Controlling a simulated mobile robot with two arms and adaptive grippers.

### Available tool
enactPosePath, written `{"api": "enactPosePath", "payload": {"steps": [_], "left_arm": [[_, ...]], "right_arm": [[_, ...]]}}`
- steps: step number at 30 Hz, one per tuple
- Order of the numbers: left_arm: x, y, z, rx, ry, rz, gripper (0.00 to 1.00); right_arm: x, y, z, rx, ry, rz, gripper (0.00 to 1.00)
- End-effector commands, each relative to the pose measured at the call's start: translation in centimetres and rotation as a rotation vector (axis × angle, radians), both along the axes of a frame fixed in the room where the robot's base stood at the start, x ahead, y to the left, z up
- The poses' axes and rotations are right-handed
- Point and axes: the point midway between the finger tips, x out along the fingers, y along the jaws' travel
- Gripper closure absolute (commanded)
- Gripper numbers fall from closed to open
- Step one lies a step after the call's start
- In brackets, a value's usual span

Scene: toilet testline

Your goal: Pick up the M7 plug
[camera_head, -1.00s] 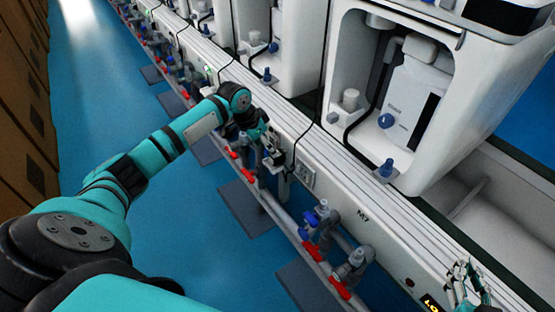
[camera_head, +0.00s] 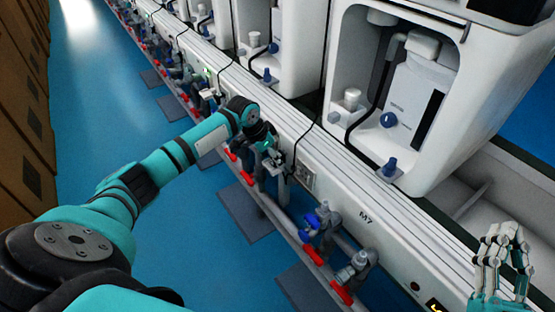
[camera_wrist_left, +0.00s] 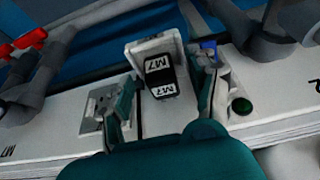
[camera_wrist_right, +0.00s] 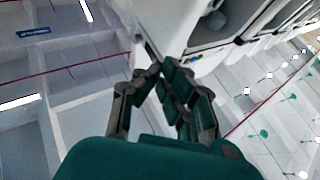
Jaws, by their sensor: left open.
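The black M7 plug (camera_wrist_left: 160,77), with white M7 labels, shows in the left wrist view in front of a pale grey block (camera_wrist_left: 152,46). My left gripper (camera_wrist_left: 165,88) is open, with one finger on each side of the plug and visible gaps between. In the head view my left gripper (camera_head: 272,150) is beside the white rail, and the plug is too small to make out there. My right gripper (camera_head: 508,238) is at the lower right, away from the plug. Its fingers curve toward each other with nothing seen between them; the right wrist view does not settle whether the tips touch.
The white rail (camera_head: 400,240) carries an M7 mark and a socket plate (camera_head: 305,177). Grey pipes with red-handled valves (camera_head: 341,293) run along its lower side. A white housing (camera_head: 340,60) stands above it. Blue floor (camera_head: 110,120) is open to the left.

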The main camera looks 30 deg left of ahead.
Motion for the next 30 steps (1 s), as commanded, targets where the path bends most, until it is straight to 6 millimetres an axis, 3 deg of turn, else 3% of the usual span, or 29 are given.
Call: {"api": "enactPosePath", "payload": {"steps": [2,14,26,30], "left_arm": [[0.0,0.0,0.0,0.000,0.000,0.000,0.48],[0.0,0.0,0.0,0.000,0.000,0.000,1.00],[0.0,0.0,0.2,0.000,-0.001,0.000,1.00],[0.0,0.0,0.8,0.000,-0.002,0.000,1.00]], "right_arm": [[0.0,0.0,0.0,0.000,0.001,0.000,1.00],[0.0,0.0,-0.1,-0.001,0.002,0.000,1.00],[0.1,0.0,-0.1,-0.003,0.012,0.000,1.00],[0.6,-0.1,-1.0,-0.022,0.073,-0.006,1.00]]}}
